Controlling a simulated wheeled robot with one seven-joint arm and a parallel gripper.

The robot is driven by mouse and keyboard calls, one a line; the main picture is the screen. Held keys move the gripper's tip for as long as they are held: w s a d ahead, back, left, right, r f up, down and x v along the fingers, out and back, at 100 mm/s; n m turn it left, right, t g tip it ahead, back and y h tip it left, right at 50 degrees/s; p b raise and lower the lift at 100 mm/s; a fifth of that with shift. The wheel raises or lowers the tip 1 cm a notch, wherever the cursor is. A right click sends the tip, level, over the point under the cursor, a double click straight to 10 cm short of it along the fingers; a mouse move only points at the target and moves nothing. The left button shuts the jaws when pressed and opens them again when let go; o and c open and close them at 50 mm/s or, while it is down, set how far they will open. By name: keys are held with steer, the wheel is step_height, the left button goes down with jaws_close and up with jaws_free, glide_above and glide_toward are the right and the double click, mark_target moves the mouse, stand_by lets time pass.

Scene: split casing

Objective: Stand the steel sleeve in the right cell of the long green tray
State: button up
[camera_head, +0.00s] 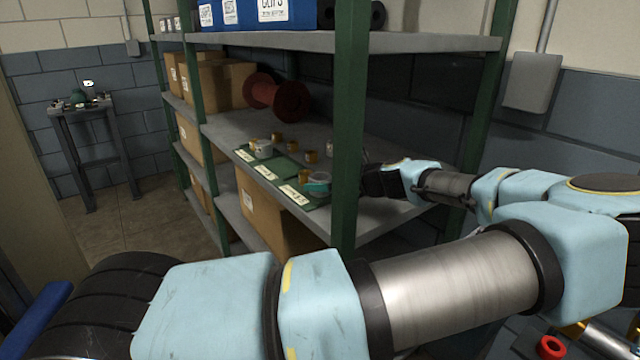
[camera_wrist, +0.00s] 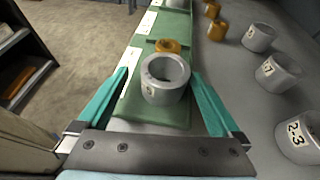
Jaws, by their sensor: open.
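The long green tray (camera_wrist: 185,25) runs away from me in the wrist view, with white labels along its left edge. A grey steel sleeve (camera_wrist: 165,92) stands upright at the tray's near end, its open bore facing up and a mark on its side. My gripper (camera_wrist: 160,72) is open, with one teal finger on each side of this sleeve and visible gaps. A brass ring (camera_wrist: 167,46) sits just beyond the sleeve. Another grey sleeve (camera_wrist: 175,4) is in the far part of the tray. In the head view, my gripper (camera_head: 317,183) is over the tray's right end.
Right of the tray, several marked grey sleeves, including one marked 2.3 (camera_wrist: 298,138), and brass pieces (camera_wrist: 217,29) stand on the shelf. A green shelf post (camera_head: 348,130) rises in front of my forearm. A red spool (camera_head: 278,97) and cardboard boxes (camera_head: 218,85) stand farther left.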

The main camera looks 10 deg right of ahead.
steer(key=v, duration=0.2)
steer(key=b+v, duration=0.1)
steer(key=v, duration=0.2)
steer(key=b+v, duration=0.1)
steer(key=v, duration=0.2)
steer(key=shift+s+a+f, duration=0.15)
steer(key=shift+s+a, duration=0.15)
steer(key=shift+s, duration=0.05)
steer(key=shift+s+d+r, duration=0.2)
steer(key=shift+s+r, duration=0.1)
steer(key=shift+s, duration=0.1)
steer(key=shift+r, duration=0.1)
